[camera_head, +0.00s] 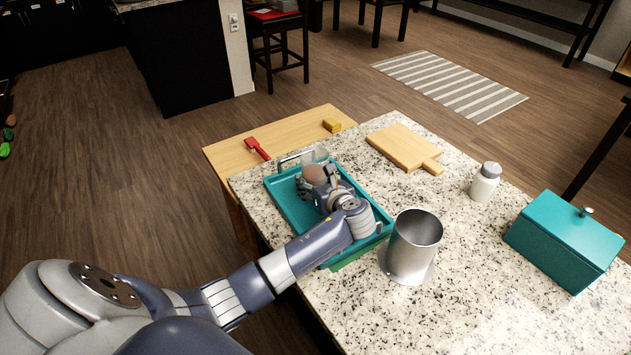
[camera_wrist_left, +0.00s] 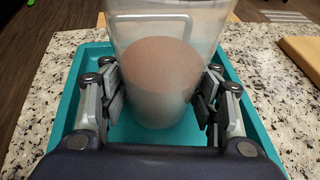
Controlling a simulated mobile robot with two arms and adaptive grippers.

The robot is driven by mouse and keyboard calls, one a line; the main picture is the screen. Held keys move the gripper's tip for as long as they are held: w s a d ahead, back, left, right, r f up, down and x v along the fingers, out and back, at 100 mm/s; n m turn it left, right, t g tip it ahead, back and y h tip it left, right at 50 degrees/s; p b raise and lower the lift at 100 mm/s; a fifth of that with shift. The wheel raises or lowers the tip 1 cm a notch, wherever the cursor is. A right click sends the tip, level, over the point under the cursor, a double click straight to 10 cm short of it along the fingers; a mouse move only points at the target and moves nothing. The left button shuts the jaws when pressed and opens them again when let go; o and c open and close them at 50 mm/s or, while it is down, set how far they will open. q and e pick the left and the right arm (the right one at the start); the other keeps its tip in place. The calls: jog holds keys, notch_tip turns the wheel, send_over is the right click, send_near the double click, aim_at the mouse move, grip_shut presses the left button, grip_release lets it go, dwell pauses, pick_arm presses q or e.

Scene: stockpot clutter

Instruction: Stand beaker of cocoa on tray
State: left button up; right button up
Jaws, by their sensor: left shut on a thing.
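The beaker of cocoa (camera_head: 315,173) is a clear vessel with brown content. It also fills the middle of the left wrist view (camera_wrist_left: 160,85). My left gripper (camera_head: 324,185) is shut on it, with finger pads against both sides (camera_wrist_left: 163,100). The teal tray (camera_head: 287,203) lies on the granite counter under the beaker and gripper. The tray's rim shows around them in the left wrist view (camera_wrist_left: 72,90). The beaker looks upright inside the tray's outline; whether its base touches the tray floor I cannot tell. My arm covers part of the tray. My right gripper is not in view.
A metal pot (camera_head: 412,250) stands close to the tray's right end. A cutting board (camera_head: 400,145), a white shaker (camera_head: 485,182) and a teal lidded box (camera_head: 563,240) are farther right. A red utensil (camera_head: 257,148) and yellow block (camera_head: 332,125) lie on the wooden surface behind.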

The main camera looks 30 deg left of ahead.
pick_arm(q)
jog(key=shift+f, duration=0.35)
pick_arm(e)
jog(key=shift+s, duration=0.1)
pick_arm(q)
jog(key=o, duration=1.4)
jog(key=shift+c, duration=0.2)
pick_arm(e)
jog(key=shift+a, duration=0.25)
pick_arm(q)
jog(key=shift+f, duration=0.1)
notch_tip(320, 180, up, 6)
jog(key=p, duration=0.7)
jog(key=shift+p, duration=0.35)
notch_tip(320, 180, up, 7)
jog(key=p, duration=0.8)
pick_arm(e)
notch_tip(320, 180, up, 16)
pick_arm(q)
jog(key=shift+d, duration=0.1)
